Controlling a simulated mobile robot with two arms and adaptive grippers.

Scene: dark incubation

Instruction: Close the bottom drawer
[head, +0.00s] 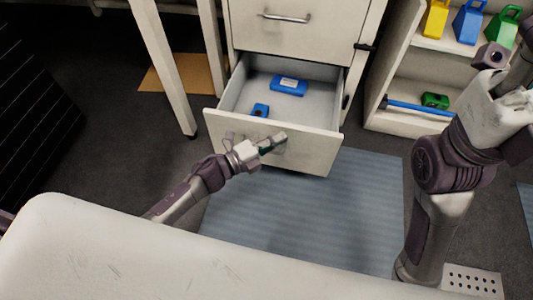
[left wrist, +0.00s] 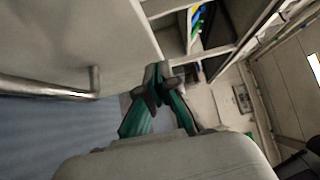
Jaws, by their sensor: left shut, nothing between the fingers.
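The white bottom drawer (head: 312,154) is pulled out of the cabinet in the head view, with its inside exposed. Two blue objects lie in it, a larger one (head: 289,86) at the back and a smaller one (head: 260,110) near the front. My left gripper (head: 276,143) is shut and empty, in front of the drawer front and overlapping its handle in the picture. In the left wrist view, its green and grey fingers (left wrist: 164,78) have their tips together, beside a pale panel with a metal bar handle (left wrist: 50,88). Whether they touch the drawer is unclear.
A closed drawer (head: 290,30) is above. A shelf unit (head: 400,120) on the right holds yellow, blue and green items. My right arm stands at the right. A table leg (head: 165,70) is on the left. A blue mat (head: 310,220) covers the floor in front.

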